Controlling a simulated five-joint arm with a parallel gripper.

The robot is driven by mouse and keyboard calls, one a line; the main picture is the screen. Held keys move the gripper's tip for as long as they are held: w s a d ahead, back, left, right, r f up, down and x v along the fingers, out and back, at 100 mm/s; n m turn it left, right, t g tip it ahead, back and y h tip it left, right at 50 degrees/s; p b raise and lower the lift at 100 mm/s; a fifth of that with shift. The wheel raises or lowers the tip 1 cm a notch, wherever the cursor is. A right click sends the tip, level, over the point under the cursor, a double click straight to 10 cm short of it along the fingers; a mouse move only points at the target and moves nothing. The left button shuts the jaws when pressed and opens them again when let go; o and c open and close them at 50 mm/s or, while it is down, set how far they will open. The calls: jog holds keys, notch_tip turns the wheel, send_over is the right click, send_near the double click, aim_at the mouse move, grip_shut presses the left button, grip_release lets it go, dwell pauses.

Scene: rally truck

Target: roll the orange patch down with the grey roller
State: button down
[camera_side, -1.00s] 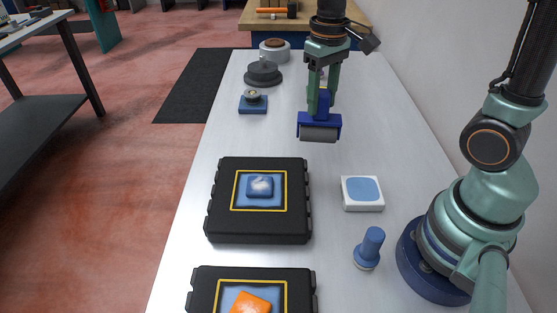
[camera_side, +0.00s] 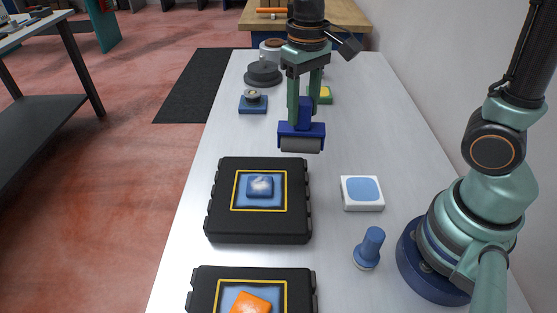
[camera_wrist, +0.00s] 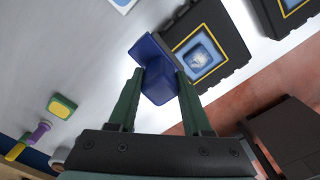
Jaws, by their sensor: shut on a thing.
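My gripper (camera_side: 307,100) is shut on the blue handle of the grey roller (camera_side: 301,144) and holds it above the bench, beyond the far black block. In the wrist view the roller's blue body (camera_wrist: 156,72) sits between the two green fingers of my gripper (camera_wrist: 157,88); its grey cylinder is hidden there. The orange patch (camera_side: 249,303) lies on the blue square of the near black block (camera_side: 205,283), which the lower picture edge cuts off. The roller is well away from the patch and apart from it.
The far black block (camera_side: 222,224) carries a blue patch (camera_side: 260,187) with a whitish smear. A white-and-blue pad (camera_side: 362,193) and a blue knobbed tool (camera_side: 371,248) stand to the right. A blue stand (camera_side: 252,106) and dark disc (camera_side: 263,74) are behind. A green-yellow pad (camera_side: 322,95) lies behind the gripper.

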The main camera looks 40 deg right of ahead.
jog(key=s+a+r+m, duration=0.1)
jog(key=s+a+r, duration=0.1)
jog(key=s+a, duration=0.3)
jog(key=s+a+r+m, duration=0.1)
jog(key=s+a, duration=0.3)
jog(key=a, duration=0.7)
jog(key=s+a+r+m, duration=0.1)
jog(key=s+a+r, duration=0.2)
jog(key=a, duration=0.6)
jog(key=s, duration=0.2)
jog(key=shift+s+r+m, duration=0.3)
jog(key=shift+r+m, duration=0.1)
jog(key=shift+f, duration=2.55)
jog(key=shift+f, duration=2.5)
jog(key=shift+f, duration=1)
jog(key=shift+a, duration=0.1)
